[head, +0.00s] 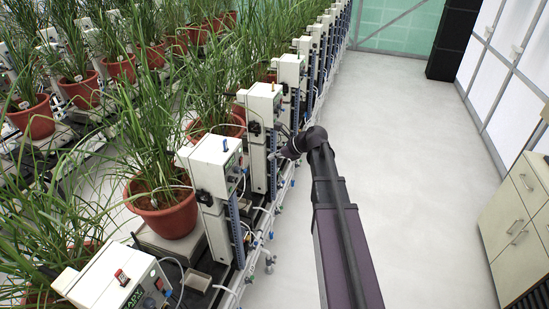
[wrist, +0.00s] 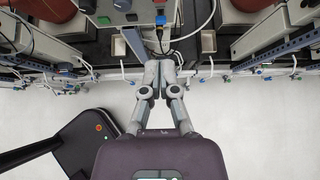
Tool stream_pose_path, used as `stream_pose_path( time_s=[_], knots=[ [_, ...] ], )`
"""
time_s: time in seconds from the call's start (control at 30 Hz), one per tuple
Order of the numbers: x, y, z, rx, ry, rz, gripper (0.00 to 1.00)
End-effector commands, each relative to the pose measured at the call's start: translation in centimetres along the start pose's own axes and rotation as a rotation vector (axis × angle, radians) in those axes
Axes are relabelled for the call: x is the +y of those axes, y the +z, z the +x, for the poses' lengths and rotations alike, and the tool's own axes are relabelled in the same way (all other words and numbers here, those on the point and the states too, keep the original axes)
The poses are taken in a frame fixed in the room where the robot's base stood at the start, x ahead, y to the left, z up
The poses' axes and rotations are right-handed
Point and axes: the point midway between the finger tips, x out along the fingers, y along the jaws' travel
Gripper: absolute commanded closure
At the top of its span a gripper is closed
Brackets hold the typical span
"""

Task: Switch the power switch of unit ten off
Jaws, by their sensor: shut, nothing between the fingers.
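My gripper (head: 284,153) is shut and empty. It reaches from the aisle toward the row of white control units, low beside the post of one white unit (head: 262,105). In the wrist view my gripper (wrist: 160,64) has its fingertips together, just short of a unit's front panel (wrist: 125,18) at the top edge. No unit number is readable, so I cannot tell which is unit ten. The power switch and its position cannot be made out.
Nearer white units (head: 215,160) stand in the same row, with potted plants (head: 165,210) behind. Pipes, valves and cables (head: 258,240) run low along the row's front. The aisle floor (head: 425,150) is clear. A drawer cabinet (head: 520,225) stands at the right.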

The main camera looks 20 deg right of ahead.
Motion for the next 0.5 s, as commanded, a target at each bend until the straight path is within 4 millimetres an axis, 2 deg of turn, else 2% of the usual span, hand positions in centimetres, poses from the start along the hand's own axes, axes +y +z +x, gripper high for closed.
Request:
stream_pose_path(
  time_s=[0.03, 0.5],
  knots=[
    [0.0, -0.2, 0.9, 0.000, 0.001, -0.001, 1.00],
    [-0.1, -0.3, 6.7, 0.000, 0.001, -0.001, 1.00]
  ],
)
